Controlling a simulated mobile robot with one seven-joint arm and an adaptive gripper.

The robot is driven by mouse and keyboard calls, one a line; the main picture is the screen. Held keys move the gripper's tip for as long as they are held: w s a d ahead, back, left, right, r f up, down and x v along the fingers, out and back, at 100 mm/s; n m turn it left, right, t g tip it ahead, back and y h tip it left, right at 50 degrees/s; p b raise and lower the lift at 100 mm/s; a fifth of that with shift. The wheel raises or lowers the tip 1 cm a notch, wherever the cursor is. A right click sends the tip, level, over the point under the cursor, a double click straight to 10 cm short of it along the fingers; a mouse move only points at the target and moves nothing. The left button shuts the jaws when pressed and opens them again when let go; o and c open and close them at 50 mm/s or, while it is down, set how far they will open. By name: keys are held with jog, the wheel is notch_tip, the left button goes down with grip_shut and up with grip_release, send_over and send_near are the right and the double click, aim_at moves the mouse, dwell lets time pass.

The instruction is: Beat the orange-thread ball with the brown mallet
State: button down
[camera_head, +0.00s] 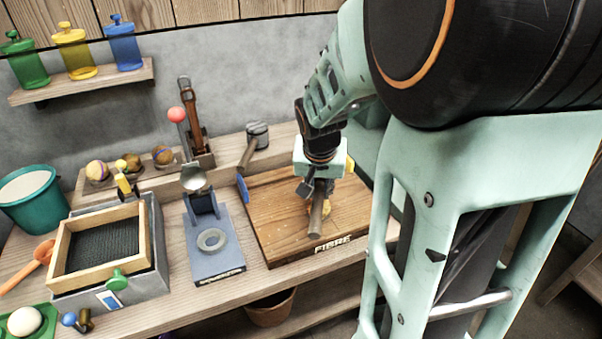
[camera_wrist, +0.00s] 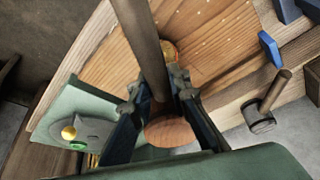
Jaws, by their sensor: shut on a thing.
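My gripper (camera_head: 318,185) is over the wooden board marked FIBRE (camera_head: 275,215). It is shut on the brown mallet (camera_head: 316,218), whose long brown shaft also shows in the wrist view (camera_wrist: 148,45) between the dark fingers (camera_wrist: 158,105). A rounded reddish-brown wooden end lies near the fingers. A yellowish, orange-tinged ball (camera_wrist: 169,50) shows partly behind the shaft on the board; its thread colour is hard to tell. In the head view only a yellow patch beside the mallet shows there. I cannot tell whether mallet and ball touch.
A blue upright piece (camera_head: 243,189) is at the board's left edge. Several balls, one of them purple-banded (camera_head: 97,171), sit on the back shelf.

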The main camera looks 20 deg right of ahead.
jog(key=shift+f, duration=0.1)
notch_tip(320, 180, down, 4)
jog(key=b, duration=0.4)
jog(key=shift+f, duration=0.2)
jog(key=shift+r+p, duration=1.5)
jog(key=shift+r, duration=0.8)
jog(key=shift+r, duration=0.1)
notch_tip(320, 180, up, 5)
jog(key=p, duration=0.3)
jog(key=shift+p, duration=0.4)
jog(key=shift+w, duration=0.15)
